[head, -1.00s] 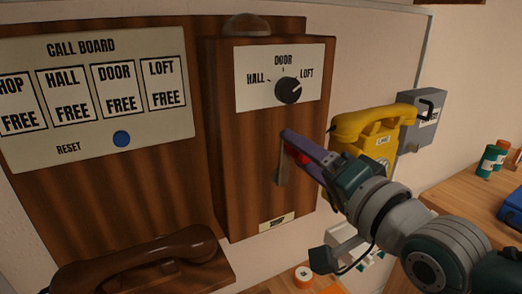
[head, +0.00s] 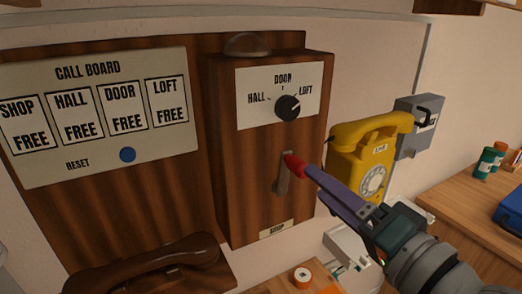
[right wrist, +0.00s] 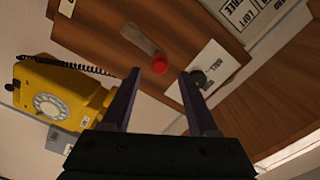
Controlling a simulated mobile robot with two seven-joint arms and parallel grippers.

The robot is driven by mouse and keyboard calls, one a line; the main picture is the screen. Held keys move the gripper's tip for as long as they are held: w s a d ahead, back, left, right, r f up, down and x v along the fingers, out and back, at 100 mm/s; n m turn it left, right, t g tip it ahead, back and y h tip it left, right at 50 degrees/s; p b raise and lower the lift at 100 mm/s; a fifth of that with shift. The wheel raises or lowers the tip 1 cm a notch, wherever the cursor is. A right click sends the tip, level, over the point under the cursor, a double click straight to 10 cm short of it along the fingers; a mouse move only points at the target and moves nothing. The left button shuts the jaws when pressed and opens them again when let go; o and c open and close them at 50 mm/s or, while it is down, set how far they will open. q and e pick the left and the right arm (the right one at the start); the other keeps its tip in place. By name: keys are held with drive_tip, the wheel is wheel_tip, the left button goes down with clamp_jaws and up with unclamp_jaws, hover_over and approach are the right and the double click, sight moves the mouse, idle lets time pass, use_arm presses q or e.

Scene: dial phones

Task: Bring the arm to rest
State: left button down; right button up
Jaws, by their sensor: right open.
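My right gripper (head: 312,174) is open in the head view, its purple fingers just to the lower right of the crank's red knob (head: 295,165). In the right wrist view, the open gripper (right wrist: 160,73) has the red knob (right wrist: 160,64) just beyond the gap between its fingertips, and nothing is held. The metal crank (head: 282,184) is on the front of the wooden SHOP box (head: 240,190), with its knob at the upper end. The black selector dial (head: 288,107) sits above it, its pointer towards LOFT. My left gripper is not in view.
The yellow dial phone (head: 365,145) is right of the box, close to my right arm. A grey box (head: 413,125) is behind it. The call board (head: 95,115) reads FREE throughout. A brown handset (head: 150,265) lies lower left. A wooden table (head: 470,190) is at right.

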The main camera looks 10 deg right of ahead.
drive_tip(key=shift+s+d, duration=0.15)
drive_tip(key=shift+s, duration=0.2)
